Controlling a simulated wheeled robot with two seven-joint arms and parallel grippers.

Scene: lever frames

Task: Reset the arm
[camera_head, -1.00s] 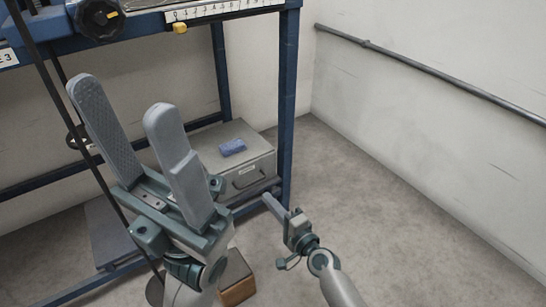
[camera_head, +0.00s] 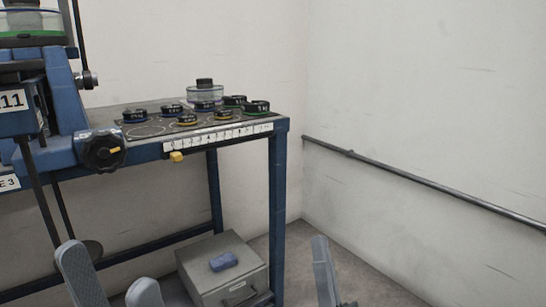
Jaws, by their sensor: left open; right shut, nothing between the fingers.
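My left gripper (camera_head: 110,278) shows at the bottom left, only its two grey fingers in view. They are apart with nothing between them, below the front of the blue bench frame. My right gripper (camera_head: 324,270) is at the bottom, right of the metal box, seen from the side with its fingers together and empty. A blue machine (camera_head: 66,98) stands on the bench at the left, with a black knob (camera_head: 101,150) on its front. A dark bar (camera_head: 35,185) slants down from it. I cannot tell which part the task calls the arm.
The blue bench (camera_head: 278,190) holds several black round weights (camera_head: 187,118) on a dark mat, with a numbered scale (camera_head: 217,137) and a yellow tab (camera_head: 176,157) on its front edge. A rail (camera_head: 420,190) runs along the right wall.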

